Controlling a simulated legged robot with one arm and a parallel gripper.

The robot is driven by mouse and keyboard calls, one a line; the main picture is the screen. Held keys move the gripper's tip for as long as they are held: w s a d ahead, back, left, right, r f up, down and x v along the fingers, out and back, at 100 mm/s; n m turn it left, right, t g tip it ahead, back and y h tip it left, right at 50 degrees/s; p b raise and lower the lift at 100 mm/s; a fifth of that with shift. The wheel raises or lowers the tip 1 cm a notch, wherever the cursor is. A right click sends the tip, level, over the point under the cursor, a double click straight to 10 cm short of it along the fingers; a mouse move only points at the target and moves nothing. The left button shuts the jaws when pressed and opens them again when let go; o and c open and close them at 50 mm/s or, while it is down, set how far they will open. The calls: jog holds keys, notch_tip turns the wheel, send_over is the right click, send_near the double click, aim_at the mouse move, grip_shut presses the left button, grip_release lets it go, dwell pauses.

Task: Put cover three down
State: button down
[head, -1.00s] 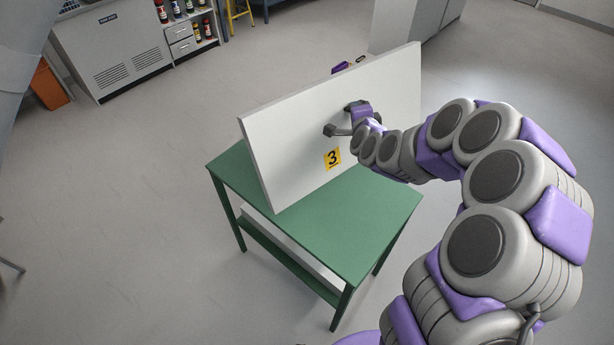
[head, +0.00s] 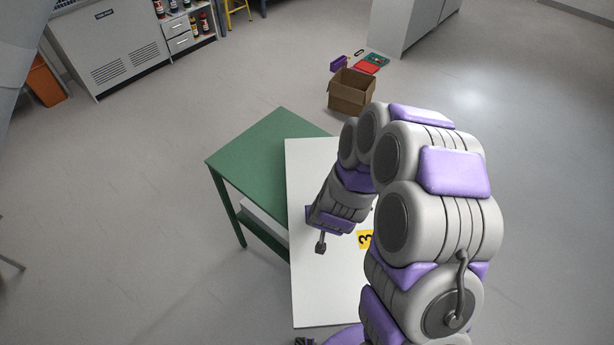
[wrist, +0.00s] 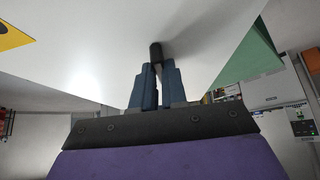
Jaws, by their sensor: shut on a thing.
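Cover three (head: 312,290) is a large white panel with a yellow label (head: 364,239) marked 3. In the head view it is turned broad face up, over the right part of the green table (head: 262,150) and past its front edge. I cannot tell whether it touches the table. My gripper (head: 321,236) is at the cover's dark handle (head: 320,248). In the wrist view the blue fingers (wrist: 157,85) are shut on this handle (wrist: 155,52), with the white panel (wrist: 90,60) spread above them. My arm hides the cover's right side.
A grey cabinet (head: 408,25) is at the back. The table's left part is bare, and the floor to the left is clear.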

aim_at(303, 181)
jog(key=w+a, duration=0.1)
jog(key=w, duration=0.3)
jog(key=w+a+f+b, duration=0.1)
jog(key=w+a, duration=0.1)
jog(key=w, duration=0.3)
jog(key=w+a, duration=0.2)
jog(key=w, duration=0.2)
jog(key=shift+w+a+f, duration=0.1)
jog(key=shift+w+f, duration=0.1)
jog(key=shift+w, duration=0.55)
jog(key=shift+a+f+b, duration=0.25)
jog(key=shift+f+b, duration=0.25)
jog(key=shift+f, duration=0.45)
jog(key=shift+a+f+b, duration=0.2)
jog(key=shift+f+b, duration=0.25)
jog(key=shift+f, duration=0.5)
jog(key=shift+s+d, duration=0.1)
jog(key=c, duration=1.2)
grip_release()
jog(key=shift+d, duration=0.15)
jog(key=shift+o, duration=0.2)
jog(key=shift+r, duration=0.1)
jog(key=shift+s+r, duration=0.1)
jog(key=shift+r, duration=0.15)
jog(key=p+v, duration=0.2)
jog(key=v, duration=0.9)
jog(key=shift+s+r+p, duration=0.15)
jog(key=shift+p, duration=0.2)
